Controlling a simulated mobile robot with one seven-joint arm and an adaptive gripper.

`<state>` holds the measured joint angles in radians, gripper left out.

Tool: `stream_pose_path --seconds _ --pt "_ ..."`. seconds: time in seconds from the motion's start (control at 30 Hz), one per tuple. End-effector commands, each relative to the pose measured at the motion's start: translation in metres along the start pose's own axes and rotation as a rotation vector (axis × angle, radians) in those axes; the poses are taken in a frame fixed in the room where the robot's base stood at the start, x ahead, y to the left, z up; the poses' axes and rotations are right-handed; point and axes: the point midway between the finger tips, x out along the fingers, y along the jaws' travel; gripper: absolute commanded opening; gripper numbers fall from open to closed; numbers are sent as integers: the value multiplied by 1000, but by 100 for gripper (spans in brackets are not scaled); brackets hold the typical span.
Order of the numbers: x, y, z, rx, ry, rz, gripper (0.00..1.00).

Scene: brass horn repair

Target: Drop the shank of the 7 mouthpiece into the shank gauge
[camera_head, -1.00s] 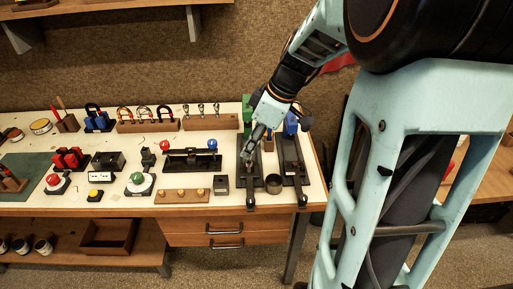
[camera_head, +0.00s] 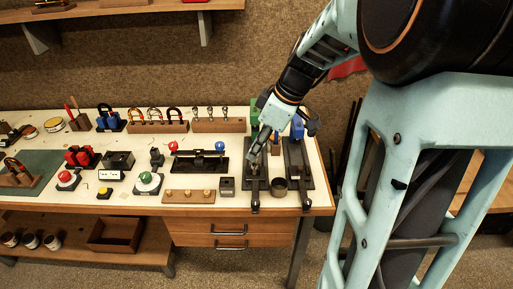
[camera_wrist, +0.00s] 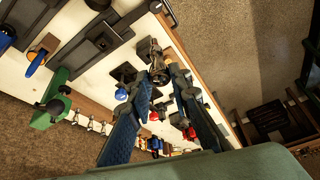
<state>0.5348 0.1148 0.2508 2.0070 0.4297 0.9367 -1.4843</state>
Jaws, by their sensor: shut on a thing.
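A small grey block with a dark opening (camera_head: 227,185), probably the shank gauge, stands near the front edge, left of the gripper.
A wooden rack (camera_head: 218,126) with silvery mouthpieces stands at the back. A round dark tin (camera_head: 279,187) and a second long stand (camera_head: 301,170) are right of the gripper. A wooden strip with knobs (camera_head: 189,197) lies left of the block. A green post stands behind.

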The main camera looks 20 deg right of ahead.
Motion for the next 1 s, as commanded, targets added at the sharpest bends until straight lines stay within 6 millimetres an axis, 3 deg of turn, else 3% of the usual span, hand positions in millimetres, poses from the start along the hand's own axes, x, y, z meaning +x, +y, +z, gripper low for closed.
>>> stream_pose_path --seconds 0.63,1.0 --pt "-32 0 -13 0 0 1 0" --pt "-34 0 -14 0 0 0 0"
